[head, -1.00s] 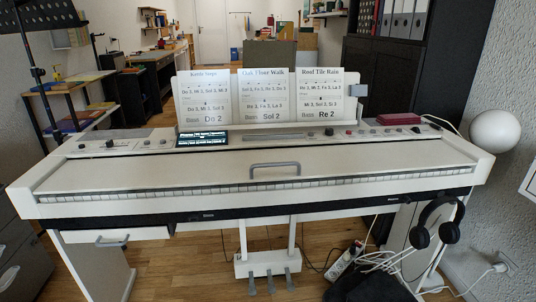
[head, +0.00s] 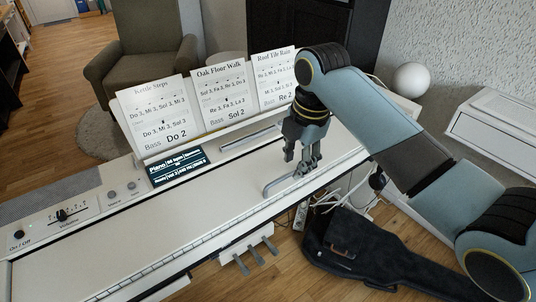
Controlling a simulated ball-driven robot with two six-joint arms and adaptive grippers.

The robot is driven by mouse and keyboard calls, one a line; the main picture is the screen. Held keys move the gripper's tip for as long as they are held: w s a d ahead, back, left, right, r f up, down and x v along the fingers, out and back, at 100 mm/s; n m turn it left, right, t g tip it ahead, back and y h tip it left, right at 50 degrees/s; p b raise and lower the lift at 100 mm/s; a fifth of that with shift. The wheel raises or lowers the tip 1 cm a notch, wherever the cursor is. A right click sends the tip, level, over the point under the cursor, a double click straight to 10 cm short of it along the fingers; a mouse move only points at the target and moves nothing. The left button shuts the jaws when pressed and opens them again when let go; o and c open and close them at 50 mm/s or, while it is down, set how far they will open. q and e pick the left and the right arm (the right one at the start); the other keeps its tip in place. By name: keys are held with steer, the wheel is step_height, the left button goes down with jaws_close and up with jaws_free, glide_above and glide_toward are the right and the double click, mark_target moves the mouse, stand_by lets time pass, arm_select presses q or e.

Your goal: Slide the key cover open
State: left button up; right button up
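The white digital piano's key cover (head: 165,228) is a long flat panel that hides most of the keys. Only a narrow strip of key fronts (head: 190,252) shows along its front edge. A grey bar handle (head: 280,186) stands on the cover near that edge. My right gripper (head: 303,164) points down over the right end of the handle, with its fingers spread and a gap between them. Part of the handle is hidden behind the fingers, and I cannot tell whether they touch it. My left gripper is not in view.
Song sheets (head: 222,95) stand on the music rest behind the cover. Pedals (head: 250,257) and a dark instrument bag (head: 375,250) are below. A white lamp globe (head: 411,79) stands behind the right end.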

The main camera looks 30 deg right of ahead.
mark_target(286, 176)
steer(key=shift+t, duration=0.3)
steer(key=w+f, duration=0.1)
steer(key=f, duration=0.1)
steer(key=w+f, duration=0.1)
steer(key=f, duration=0.1)
steer(key=w+f, duration=0.1)
steer(key=f, duration=0.1)
steer(key=shift+w+d+f+b, duration=0.15)
steer(key=shift+w+d+b, duration=0.15)
steer(key=shift+b, duration=0.05)
steer(key=shift+w+f, duration=0.1)
steer(key=shift+f, duration=0.35)
steer(key=c, duration=0.4)
jaws_close()
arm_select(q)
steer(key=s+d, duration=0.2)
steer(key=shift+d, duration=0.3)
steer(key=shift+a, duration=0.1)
